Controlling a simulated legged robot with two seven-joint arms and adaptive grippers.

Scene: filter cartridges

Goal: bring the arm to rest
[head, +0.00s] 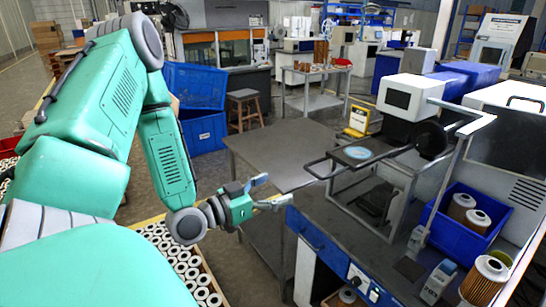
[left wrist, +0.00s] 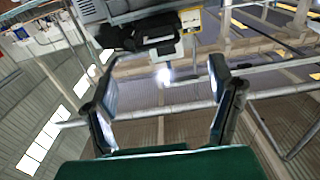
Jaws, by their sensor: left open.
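My left arm comes in from the left in the head view, green with grey joints. My left gripper (head: 266,192) is open and empty, in the air near the front corner of the dark table. In the left wrist view its two fingers (left wrist: 165,90) stand apart with nothing between them. My right gripper is in neither view.
A dark grey table (head: 275,150) stands ahead of the gripper. At the right, a workbench carries a machine with a long handle and a blue bin (head: 436,232) of filter cartridges. Another filter cartridge (head: 484,280) stands nearer. A crate of white cartridges (head: 185,262) lies below the arm.

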